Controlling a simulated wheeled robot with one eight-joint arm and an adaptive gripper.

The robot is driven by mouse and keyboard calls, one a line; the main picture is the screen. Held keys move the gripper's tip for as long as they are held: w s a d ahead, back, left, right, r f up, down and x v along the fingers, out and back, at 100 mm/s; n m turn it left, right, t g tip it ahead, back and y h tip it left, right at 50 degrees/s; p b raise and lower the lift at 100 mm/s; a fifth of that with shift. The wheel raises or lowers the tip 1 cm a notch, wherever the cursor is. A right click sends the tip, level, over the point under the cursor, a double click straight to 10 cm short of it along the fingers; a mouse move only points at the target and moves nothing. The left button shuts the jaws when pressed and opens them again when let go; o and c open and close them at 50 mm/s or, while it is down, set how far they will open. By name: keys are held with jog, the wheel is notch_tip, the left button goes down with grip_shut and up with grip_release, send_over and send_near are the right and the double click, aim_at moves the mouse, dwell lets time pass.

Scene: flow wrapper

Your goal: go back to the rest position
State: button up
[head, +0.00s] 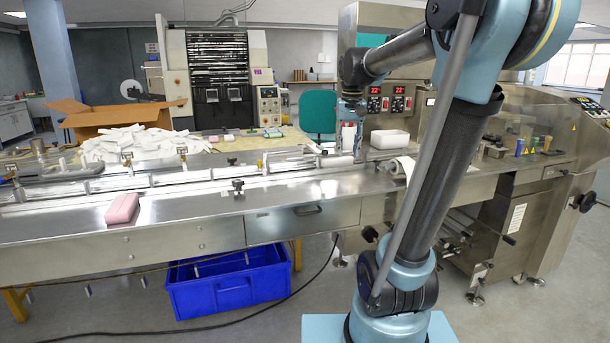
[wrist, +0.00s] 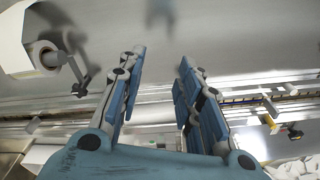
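My gripper (head: 350,112) hangs from my arm above the far side of the steel machine bed (head: 205,215), left of the red number displays. In the wrist view my gripper (wrist: 160,62) has its two blue-grey fingers spread wide, with nothing held between them. Its fingertips are small in the head view. A pink block (head: 122,209) lies on the front left of the bed, well away from my gripper. My arm's upright link covers part of the machine on the right.
A white tub (head: 389,139) and a white roll (head: 400,168) are close right of my gripper. Behind the bed, white packs (head: 130,143) lie heaped by an open cardboard box (head: 112,116). A blue crate (head: 228,283) stands on the floor below. The bed's front middle is mostly clear.

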jog(key=s+d+f, duration=0.2)
jog(key=s+f, duration=0.9)
jog(key=s, duration=0.1)
jog(key=s+d+f+t, duration=0.1)
jog(key=s+d+f, duration=0.2)
jog(key=s+f, duration=0.9)
jog(key=shift+n, duration=0.3)
jog(key=shift+w+f, duration=0.15)
jog(key=shift+w, duration=0.25)
